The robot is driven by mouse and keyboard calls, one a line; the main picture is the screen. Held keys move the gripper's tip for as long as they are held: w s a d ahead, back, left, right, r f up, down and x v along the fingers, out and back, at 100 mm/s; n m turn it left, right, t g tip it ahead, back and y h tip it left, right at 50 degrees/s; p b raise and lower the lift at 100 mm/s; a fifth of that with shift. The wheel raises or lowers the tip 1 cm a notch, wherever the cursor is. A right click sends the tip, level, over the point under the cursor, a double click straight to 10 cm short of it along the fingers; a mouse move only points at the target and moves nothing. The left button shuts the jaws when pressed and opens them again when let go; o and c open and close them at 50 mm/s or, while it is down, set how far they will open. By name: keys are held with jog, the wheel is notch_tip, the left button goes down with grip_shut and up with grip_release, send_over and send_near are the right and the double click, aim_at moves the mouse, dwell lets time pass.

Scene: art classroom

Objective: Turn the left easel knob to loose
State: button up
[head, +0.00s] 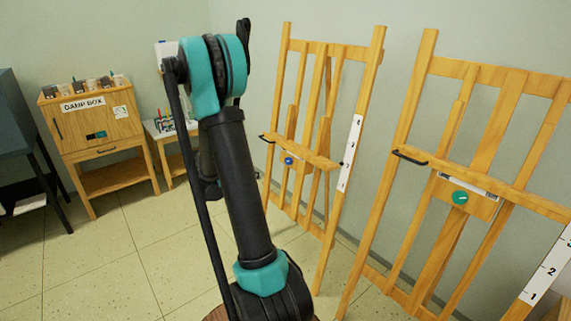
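The left easel (321,170) is a wooden frame standing against the wall, just right of my arm in the head view. A small round blue knob (289,160) sits on its middle block, below the crossbar. The knob's marking is too small to read. My arm rises in front of the room and bends at a teal joint. Its far end is mostly hidden behind the upper link, with only dark parts showing, left of the left easel. I cannot make out the gripper's fingers. Nothing is seen touching the blue knob.
A right easel (395,190) with a green knob (460,198) stands close by. A wooden damp box (98,125) holding jars stands at the back left, beside a small table (172,132). A dark cabinet (15,125) is at far left. Tiled floor at left is clear.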

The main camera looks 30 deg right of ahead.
jog(key=w+d+f+m+h, duration=0.2)
jog(key=w+d+f+h, duration=0.1)
jog(key=w+d, duration=0.25)
jog(key=m+h, duration=0.3)
jog(key=h, duration=0.1)
send_near(287, 162)
jog(key=x, duration=0.9)
jog(key=shift+w+d+r, duration=0.1)
jog(key=shift+c, duration=0.5)
jog(key=c, duration=1.1)
jog(key=shift+o, duration=0.2)
